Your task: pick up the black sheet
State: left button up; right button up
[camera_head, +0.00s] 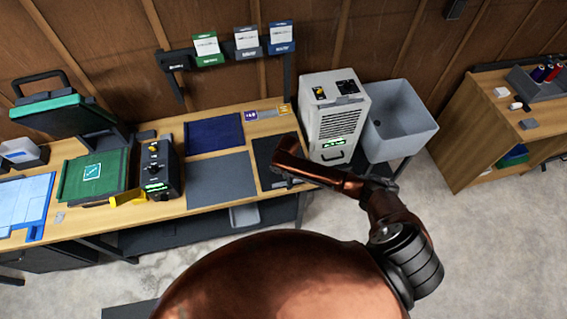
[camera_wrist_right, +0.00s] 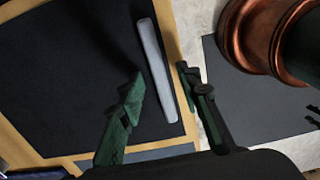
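The black sheet (camera_head: 264,152) lies flat on the right end of the wooden workbench, beside a grey mat. In the right wrist view a broad black surface (camera_wrist_right: 70,75) with a wooden border fills the left side. A pale grey strip (camera_wrist_right: 152,60) lies along its right part. My right gripper (camera_wrist_right: 160,76) is open, with green-tipped fingers on either side of the strip. I cannot tell whether the fingers touch anything. In the head view my right arm reaches over the sheet's right side and hides part of it. My left gripper is not in view.
The grey mat (camera_head: 220,178) and a dark blue mat (camera_head: 213,134) lie left of the sheet. A green press (camera_head: 95,174) and a black control box (camera_head: 160,170) stand farther left. A white machine (camera_head: 334,115) and a grey sink (camera_head: 398,120) stand to the right.

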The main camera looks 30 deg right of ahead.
jog(key=shift+c, duration=0.5)
grip_shut()
jog(key=shift+r, duration=0.1)
